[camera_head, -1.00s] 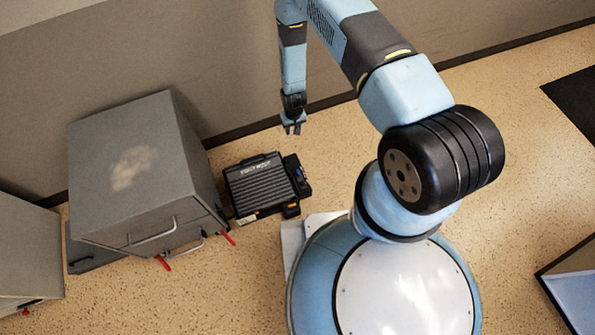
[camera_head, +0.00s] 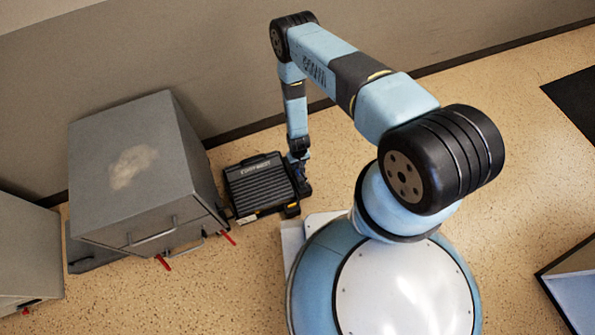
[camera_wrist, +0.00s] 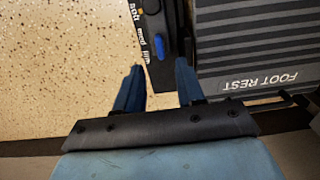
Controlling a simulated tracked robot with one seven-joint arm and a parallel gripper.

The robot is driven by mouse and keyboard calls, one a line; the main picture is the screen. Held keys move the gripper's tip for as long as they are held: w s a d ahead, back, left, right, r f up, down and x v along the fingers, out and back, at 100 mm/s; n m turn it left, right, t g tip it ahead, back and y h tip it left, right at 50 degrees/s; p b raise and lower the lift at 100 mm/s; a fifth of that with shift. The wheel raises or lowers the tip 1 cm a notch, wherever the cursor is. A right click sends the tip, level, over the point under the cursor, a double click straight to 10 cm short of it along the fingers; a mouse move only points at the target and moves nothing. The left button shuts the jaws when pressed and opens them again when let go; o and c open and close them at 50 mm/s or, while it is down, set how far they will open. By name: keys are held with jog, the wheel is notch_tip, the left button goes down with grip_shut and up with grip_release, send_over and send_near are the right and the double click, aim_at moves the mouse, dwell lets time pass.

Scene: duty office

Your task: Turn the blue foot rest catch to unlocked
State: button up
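The black foot rest (camera_head: 257,186) stands on the floor with a ribbed top; its "FOOT REST" lettering shows upside down in the wrist view (camera_wrist: 250,45). A blue oval piece (camera_wrist: 159,48), seemingly the catch, sits on the black side strip left of the ribbed top. White lettering runs beside it. My gripper (camera_wrist: 160,64) is open and empty, its two dark blue fingers apart with the blue piece just beyond and between their tips. I cannot tell whether they touch anything. In the head view my gripper (camera_head: 300,163) is at the foot rest's right side, hiding the catch.
A grey cabinet (camera_head: 132,165) with handles and red levers stands close to the left of the foot rest. Another grey cabinet (camera_head: 25,250) is at the far left. The wall is behind. Speckled floor (camera_head: 350,145) lies clear to the right of the foot rest.

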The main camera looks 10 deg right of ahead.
aim_at(297, 171)
notch_tip(297, 171, down, 8)
jog(key=shift+r, duration=0.25)
jog(key=shift+c, duration=0.4)
grip_shut()
jog(key=shift+a, duration=0.2)
jog(key=shift+d, duration=0.1)
